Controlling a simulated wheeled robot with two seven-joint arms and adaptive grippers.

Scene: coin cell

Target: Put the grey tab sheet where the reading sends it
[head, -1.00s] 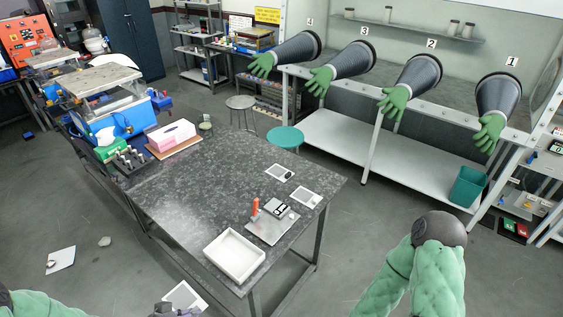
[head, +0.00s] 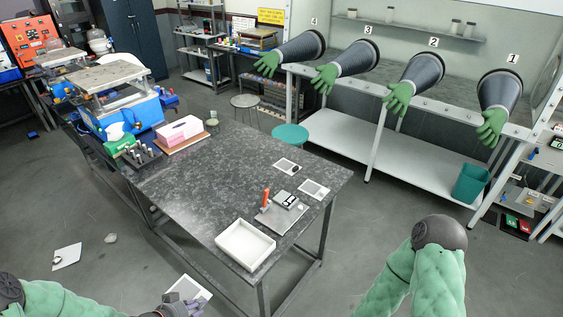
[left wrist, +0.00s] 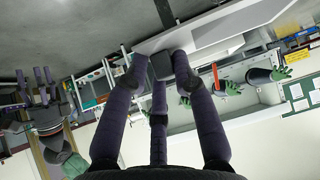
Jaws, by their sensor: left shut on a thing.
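A white sheet with a grey patch (head: 188,290), which looks like the grey tab sheet, is at the bottom of the head view, left of the table's front edge. My left gripper (head: 171,307) is shut on it, with the sheet beyond the fingertips. In the left wrist view a dark grey square piece (left wrist: 161,66) sits between the fingertips. On the table is a small grey instrument (head: 280,213) with an orange upright part; its reading is too small to make out.
On the dark speckled table (head: 200,200) are a white open tray (head: 246,255) and two white cards with dark patches (head: 286,166) (head: 313,190). A pink box (head: 179,130) and a dark rack (head: 138,154) stand at its far left end. A teal stool (head: 290,134) is behind.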

